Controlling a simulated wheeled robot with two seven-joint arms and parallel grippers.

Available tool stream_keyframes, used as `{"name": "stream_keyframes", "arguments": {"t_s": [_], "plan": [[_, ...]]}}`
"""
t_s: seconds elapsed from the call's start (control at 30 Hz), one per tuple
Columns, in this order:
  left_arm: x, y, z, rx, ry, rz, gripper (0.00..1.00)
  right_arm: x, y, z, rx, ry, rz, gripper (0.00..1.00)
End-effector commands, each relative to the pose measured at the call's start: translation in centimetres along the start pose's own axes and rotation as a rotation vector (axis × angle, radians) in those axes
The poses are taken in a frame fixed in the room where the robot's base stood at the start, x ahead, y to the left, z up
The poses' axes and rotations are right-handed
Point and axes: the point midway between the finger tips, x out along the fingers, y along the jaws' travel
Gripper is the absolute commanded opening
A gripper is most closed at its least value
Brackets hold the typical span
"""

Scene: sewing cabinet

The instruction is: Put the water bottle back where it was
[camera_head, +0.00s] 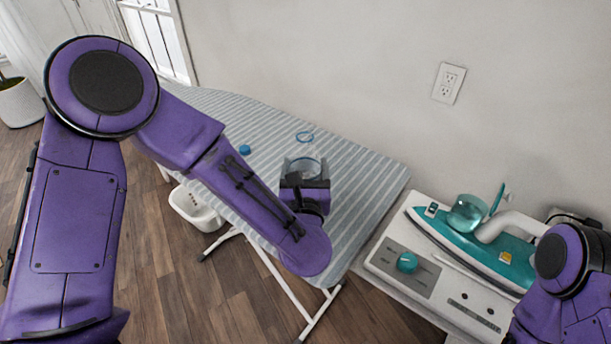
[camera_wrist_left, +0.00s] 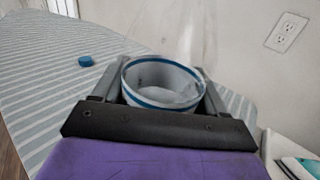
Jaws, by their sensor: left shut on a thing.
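My left gripper (camera_head: 303,172) is over the striped ironing board (camera_head: 235,112), near its right end. It is shut on the water bottle (camera_head: 302,165), a clear round vessel with a blue band. In the left wrist view, the bottle (camera_wrist_left: 162,84) sits upright between the fingers of my left gripper (camera_wrist_left: 160,100). The gripper hides its lower part, so I cannot tell whether it touches the board. A thin blue ring (camera_head: 305,136) shows just behind it; I cannot tell whether it belongs to the clear bottle. My right gripper is out of view.
A small blue cap (camera_head: 245,149) lies on the board, left of the bottle. A teal and white iron (camera_head: 470,240) stands on a white base (camera_head: 445,290) to the right. A white basket (camera_head: 196,209) is on the floor below the board. The wall is behind.

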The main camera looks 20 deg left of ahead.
Motion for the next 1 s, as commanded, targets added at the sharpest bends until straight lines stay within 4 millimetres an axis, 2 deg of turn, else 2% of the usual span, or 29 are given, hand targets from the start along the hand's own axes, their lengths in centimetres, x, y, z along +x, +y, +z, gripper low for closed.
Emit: {"name": "stream_keyframes", "arguments": {"t_s": [0.1, 0.2, 0.57, 0.6, 0.67, 0.9, 1.0], "plan": [[-0.1, -0.1, -1.9, 0.005, 0.002, -0.003, 0.28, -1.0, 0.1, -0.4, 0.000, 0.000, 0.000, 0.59], [-0.1, -0.1, -2.8, 0.001, 0.000, -0.001, 0.28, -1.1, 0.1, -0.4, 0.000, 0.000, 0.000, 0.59], [-0.1, -0.1, -3.4, -0.001, -0.001, 0.000, 0.28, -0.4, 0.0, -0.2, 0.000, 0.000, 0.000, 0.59], [-0.1, -0.1, -3.2, 0.000, 0.000, 0.000, 0.82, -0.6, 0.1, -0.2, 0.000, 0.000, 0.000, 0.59], [-0.1, -0.1, -3.2, 0.000, 0.000, 0.000, 0.98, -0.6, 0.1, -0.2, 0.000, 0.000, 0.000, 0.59], [-0.1, -0.1, -3.2, 0.000, 0.000, 0.000, 0.98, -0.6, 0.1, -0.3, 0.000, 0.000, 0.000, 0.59], [-0.1, -0.1, -2.5, 0.000, 0.000, 0.000, 0.98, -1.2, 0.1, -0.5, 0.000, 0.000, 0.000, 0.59]]}}
